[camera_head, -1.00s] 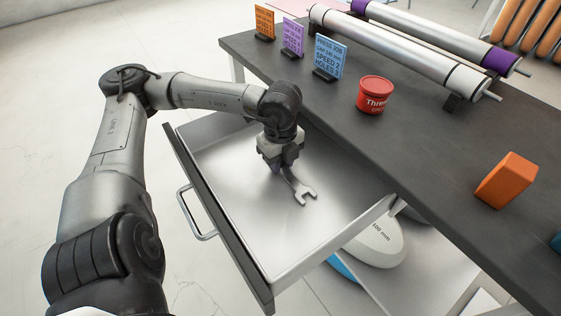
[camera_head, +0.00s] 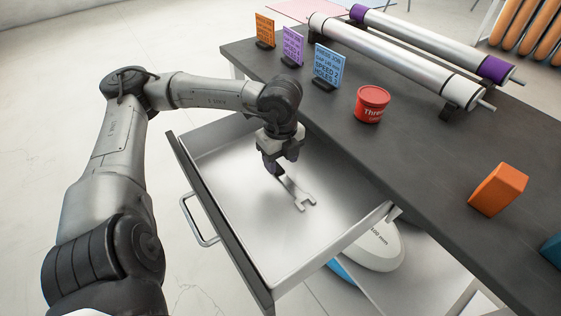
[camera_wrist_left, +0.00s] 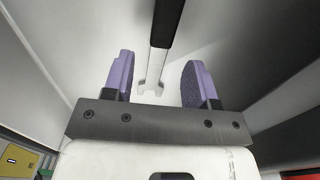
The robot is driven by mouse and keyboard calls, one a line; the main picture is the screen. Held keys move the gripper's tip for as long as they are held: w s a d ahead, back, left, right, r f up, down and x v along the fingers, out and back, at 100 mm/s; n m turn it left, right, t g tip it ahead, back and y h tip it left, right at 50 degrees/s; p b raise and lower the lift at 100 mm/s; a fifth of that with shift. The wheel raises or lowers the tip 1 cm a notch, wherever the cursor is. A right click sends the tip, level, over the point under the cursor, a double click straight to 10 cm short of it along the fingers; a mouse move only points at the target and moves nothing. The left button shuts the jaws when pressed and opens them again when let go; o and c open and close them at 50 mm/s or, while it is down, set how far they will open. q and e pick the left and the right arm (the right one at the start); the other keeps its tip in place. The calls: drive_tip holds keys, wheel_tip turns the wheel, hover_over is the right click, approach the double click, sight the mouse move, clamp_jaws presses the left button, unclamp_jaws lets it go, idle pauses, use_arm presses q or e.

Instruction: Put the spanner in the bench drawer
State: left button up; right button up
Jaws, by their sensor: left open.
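The grey spanner (camera_head: 298,193) lies inside the open bench drawer (camera_head: 240,228), with its open jaw end toward the lower right in the head view. My left gripper (camera_head: 281,168) is over the drawer, just above the spanner's other end, and hides part of it. In the left wrist view the left gripper (camera_wrist_left: 158,80) is open, its purple pads apart. The spanner (camera_wrist_left: 156,65) shows between and beyond the pads, with a dark handle section, touching neither pad. The right gripper does not show.
The dark bench top (camera_head: 420,165) holds a red tub (camera_head: 371,104), an orange block (camera_head: 498,190), small sign cards (camera_head: 327,66) and long rollers (camera_head: 395,58). The drawer's handle (camera_head: 198,220) faces the lower left. A pale rounded object (camera_head: 375,245) sits below the bench.

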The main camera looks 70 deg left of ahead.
sight(281, 172)
use_arm(q)
wheel_tip(281, 172, up, 8)
drive_tip(key=p, duration=0.4)
drive_tip(key=shift+r, duration=0.2)
